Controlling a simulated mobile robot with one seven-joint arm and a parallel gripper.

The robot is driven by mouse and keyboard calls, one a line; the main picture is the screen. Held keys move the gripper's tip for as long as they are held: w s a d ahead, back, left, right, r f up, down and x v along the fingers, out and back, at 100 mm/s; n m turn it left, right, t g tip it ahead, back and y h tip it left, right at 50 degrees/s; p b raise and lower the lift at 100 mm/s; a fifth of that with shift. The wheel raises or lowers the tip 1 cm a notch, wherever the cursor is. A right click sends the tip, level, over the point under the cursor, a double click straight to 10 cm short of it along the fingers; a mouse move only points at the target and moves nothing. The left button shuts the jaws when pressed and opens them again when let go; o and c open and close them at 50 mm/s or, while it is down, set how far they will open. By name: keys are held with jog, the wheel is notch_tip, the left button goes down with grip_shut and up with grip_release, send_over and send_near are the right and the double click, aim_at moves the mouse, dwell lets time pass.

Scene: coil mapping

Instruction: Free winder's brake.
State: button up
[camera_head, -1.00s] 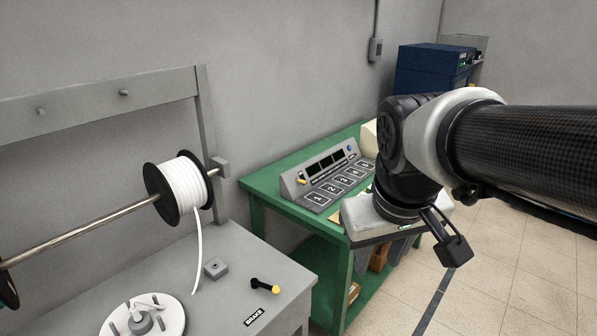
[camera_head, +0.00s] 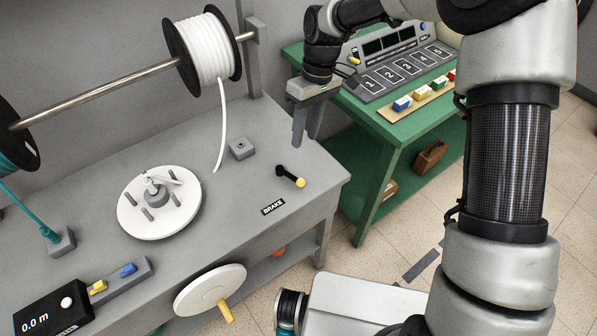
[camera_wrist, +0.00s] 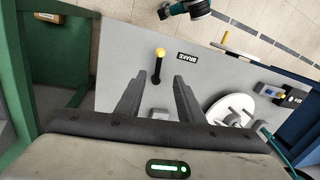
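The brake lever (camera_head: 290,175) is a short black arm with a yellow knob. It lies on the grey winder table (camera_head: 325,180) near its right end, beside a black BRAKE label (camera_head: 273,207). In the wrist view the lever (camera_wrist: 157,66) stands just beyond my fingers, with the yellow knob at its far end. My gripper (camera_head: 304,138) hangs above and behind the lever, fingers pointing down, apart from it. In the wrist view my gripper (camera_wrist: 156,82) has its two fingers spread with nothing between them. The white winding disc (camera_head: 130,215) sits left of the lever.
A white spool (camera_head: 208,50) hangs on a rod, its strand reaching down to the table near a small grey block (camera_head: 242,149). A crank wheel (camera_head: 195,297) is on the front. A green bench (camera_head: 400,135) with a numbered panel (camera_head: 385,75) stands at the right.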

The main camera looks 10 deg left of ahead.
aim_at(297, 178)
jog(key=f, duration=0.5)
jog(key=s+a+f, duration=0.1)
jog(key=f, duration=0.4)
jog(key=s+f, duration=0.1)
jog(key=f, duration=0.4)
jog(key=shift+s+a, duration=0.2)
jog(key=shift+c, duration=0.3)
grip_shut()
